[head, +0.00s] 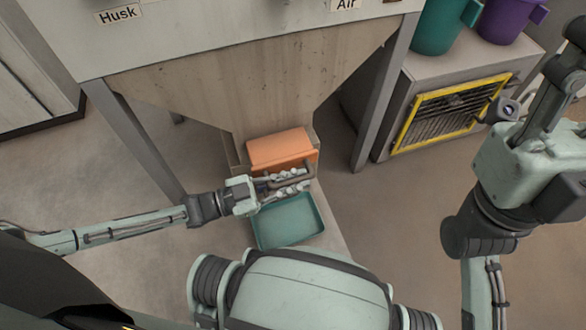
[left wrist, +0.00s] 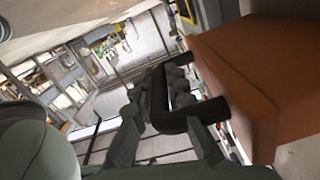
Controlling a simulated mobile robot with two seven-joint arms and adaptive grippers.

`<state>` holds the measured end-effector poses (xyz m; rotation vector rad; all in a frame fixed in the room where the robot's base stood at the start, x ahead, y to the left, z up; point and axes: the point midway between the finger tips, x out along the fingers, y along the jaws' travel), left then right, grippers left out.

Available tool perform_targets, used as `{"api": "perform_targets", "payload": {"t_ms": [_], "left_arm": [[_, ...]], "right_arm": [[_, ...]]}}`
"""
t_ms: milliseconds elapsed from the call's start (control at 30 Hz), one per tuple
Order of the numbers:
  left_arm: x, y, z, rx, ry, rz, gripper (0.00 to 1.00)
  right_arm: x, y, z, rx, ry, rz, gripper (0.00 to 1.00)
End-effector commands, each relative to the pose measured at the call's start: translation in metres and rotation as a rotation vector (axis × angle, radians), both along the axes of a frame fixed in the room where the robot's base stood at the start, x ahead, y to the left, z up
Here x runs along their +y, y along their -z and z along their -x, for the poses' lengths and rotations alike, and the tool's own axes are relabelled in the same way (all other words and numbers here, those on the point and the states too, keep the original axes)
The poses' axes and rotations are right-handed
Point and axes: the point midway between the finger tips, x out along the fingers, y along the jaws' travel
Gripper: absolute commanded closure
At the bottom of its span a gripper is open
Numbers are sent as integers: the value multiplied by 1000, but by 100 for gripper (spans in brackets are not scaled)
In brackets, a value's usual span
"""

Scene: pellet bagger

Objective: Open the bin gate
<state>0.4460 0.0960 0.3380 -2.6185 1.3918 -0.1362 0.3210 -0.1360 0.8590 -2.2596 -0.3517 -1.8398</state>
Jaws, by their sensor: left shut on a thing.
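The bin gate (head: 278,148) is an orange block at the foot of the tapered hopper; in the left wrist view its orange side (left wrist: 245,85) fills the right. A dark U-shaped handle (left wrist: 172,124) sticks out from it. My left gripper (head: 288,184) is shut on this handle, just in front of the gate, with its fingers on either side of the bar in the left wrist view (left wrist: 170,105). The fingers hide part of the handle in the head view. My right gripper (head: 562,75) is raised at the right edge, partly cut off, away from the gate.
A teal tray (head: 288,240) lies below and in front of the gate. Grey legs (head: 135,140) support the hopper (head: 240,85) on both sides. At right stands a grey cabinet with a yellow-framed grille (head: 447,110), with green (head: 437,28) and purple (head: 503,18) containers on top.

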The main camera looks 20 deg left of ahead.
Motion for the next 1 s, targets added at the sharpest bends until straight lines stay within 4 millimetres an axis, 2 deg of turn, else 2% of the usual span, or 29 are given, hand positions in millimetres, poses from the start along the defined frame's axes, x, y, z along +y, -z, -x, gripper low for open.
{"api": "perform_targets", "payload": {"t_ms": [100, 133, 300, 667, 767, 1000], "left_arm": [[1, 1, 0, 0, 0, -2, 100], [1, 1, 0, 0, 0, -2, 85], [1, 1, 0, 0, 0, -1, 66], [6, 1, 3, 1, 0, -1, 66], [18, 1, 11, 2, -1, -3, 66], [60, 1, 40, 2, -1, -5, 66]], "right_arm": [[0, 0, 0, -1, 0, 1, 62], [0, 0, 0, -1, 0, 1, 62], [0, 0, 0, -1, 0, 1, 62], [0, 0, 0, -1, 1, 2, 62], [0, 0, 0, -2, 1, 2, 62], [0, 0, 0, -1, 1, 1, 62]]}}
